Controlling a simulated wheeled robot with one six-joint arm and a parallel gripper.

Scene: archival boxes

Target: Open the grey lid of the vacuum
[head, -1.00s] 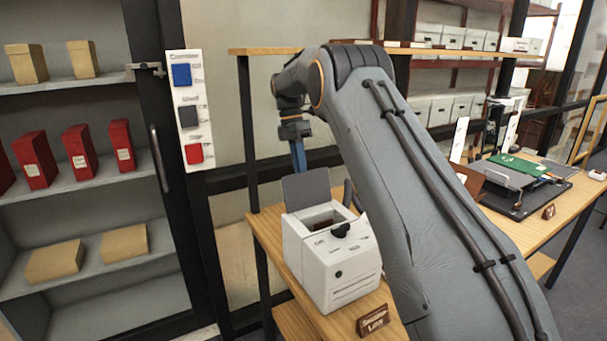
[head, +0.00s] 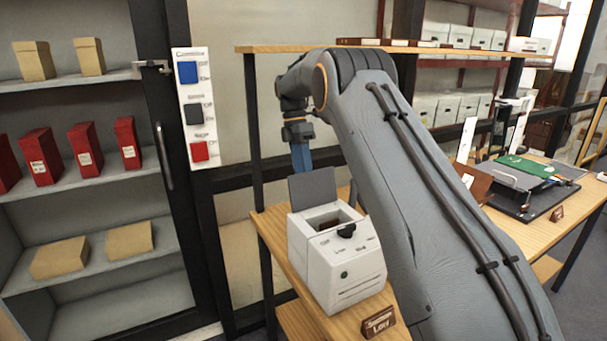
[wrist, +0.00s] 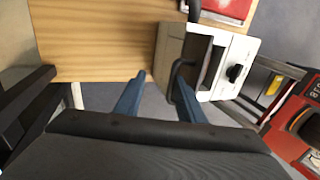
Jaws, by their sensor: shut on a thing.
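The vacuum is a white boxy machine (head: 338,268) on a wooden table, with a dark opening and a black knob on top. Its grey lid (head: 313,187) stands up, tilted back, at the far side of the opening. My gripper (head: 301,160) points down just behind the lid's top edge; the lid hides its tips. In the wrist view my gripper's blue fingers (wrist: 158,100) stand apart, with the right one close to the machine (wrist: 235,60) on its lid side. The grip itself is not clearly seen there.
A wooden sign (head: 376,323) stands at the table's front edge. Shelves with red and tan boxes (head: 83,147) are on the left, beside a panel of coloured buttons (head: 196,107). A second table (head: 550,222) with papers and trays is at the right.

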